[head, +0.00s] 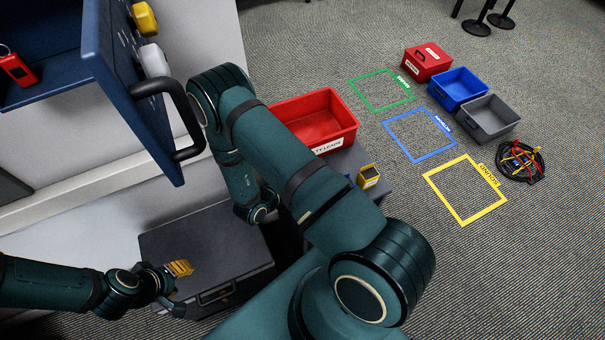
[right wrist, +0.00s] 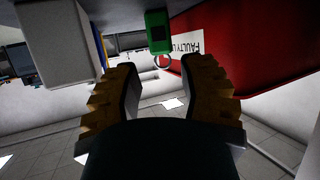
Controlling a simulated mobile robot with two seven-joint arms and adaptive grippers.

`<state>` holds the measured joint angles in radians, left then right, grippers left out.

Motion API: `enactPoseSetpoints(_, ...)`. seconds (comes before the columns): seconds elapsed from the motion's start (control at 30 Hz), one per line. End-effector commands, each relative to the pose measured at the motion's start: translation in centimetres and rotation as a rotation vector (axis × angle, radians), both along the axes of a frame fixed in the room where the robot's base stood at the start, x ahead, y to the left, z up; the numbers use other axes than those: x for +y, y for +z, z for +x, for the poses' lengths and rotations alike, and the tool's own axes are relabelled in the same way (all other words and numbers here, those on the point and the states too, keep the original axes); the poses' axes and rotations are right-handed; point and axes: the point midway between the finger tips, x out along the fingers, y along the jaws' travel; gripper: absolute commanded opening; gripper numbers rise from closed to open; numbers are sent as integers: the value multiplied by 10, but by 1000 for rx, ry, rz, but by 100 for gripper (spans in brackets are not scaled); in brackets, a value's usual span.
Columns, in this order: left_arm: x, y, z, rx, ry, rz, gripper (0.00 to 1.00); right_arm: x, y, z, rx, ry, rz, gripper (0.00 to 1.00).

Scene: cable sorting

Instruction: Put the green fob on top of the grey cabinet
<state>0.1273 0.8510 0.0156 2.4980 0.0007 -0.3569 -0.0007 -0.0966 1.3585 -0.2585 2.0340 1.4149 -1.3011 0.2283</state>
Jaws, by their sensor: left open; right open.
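The green fob (right wrist: 158,32) with a ring shows in the right wrist view, on a dark surface beside the red bin's label. My right gripper (right wrist: 165,75) is open, with its fingertips on either side of the fob's ring end and nothing gripped. In the head view, my right arm hides the fob and the right gripper. The dark grey cabinet (head: 205,240), with a front handle, stands at lower left in the head view; its visible top is bare. My left gripper (head: 180,268) is open and empty, over the cabinet in the picture.
A red bin (head: 318,115) and a small yellow item (head: 368,176) stand right of my right arm. A blue door with a black handle (head: 170,110) hangs open at upper left. Taped squares, boxes and coiled cables lie on the carpet.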

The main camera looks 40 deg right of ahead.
Motion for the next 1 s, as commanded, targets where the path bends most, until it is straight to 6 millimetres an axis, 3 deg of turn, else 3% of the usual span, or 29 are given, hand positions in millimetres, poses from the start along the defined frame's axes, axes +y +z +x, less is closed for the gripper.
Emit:
enactPoseSetpoints(0.27,0,1,0,1,0,0,43,6,0,1,6,17,26,40)
enactPoseSetpoints(0.43,0,1,0,1,0,0,43,24,-11,14,53,144,211,40)
enactPoseSetpoints(0.67,0,1,0,1,0,0,43,105,-12,23,215,571,671,40)
enactPoseSetpoints(0.8,0,1,0,1,0,0,43,159,10,5,341,880,886,40)
enactPoseSetpoints(1.0,0,1,0,1,0,0,43,203,43,-34,503,1229,1034,40)
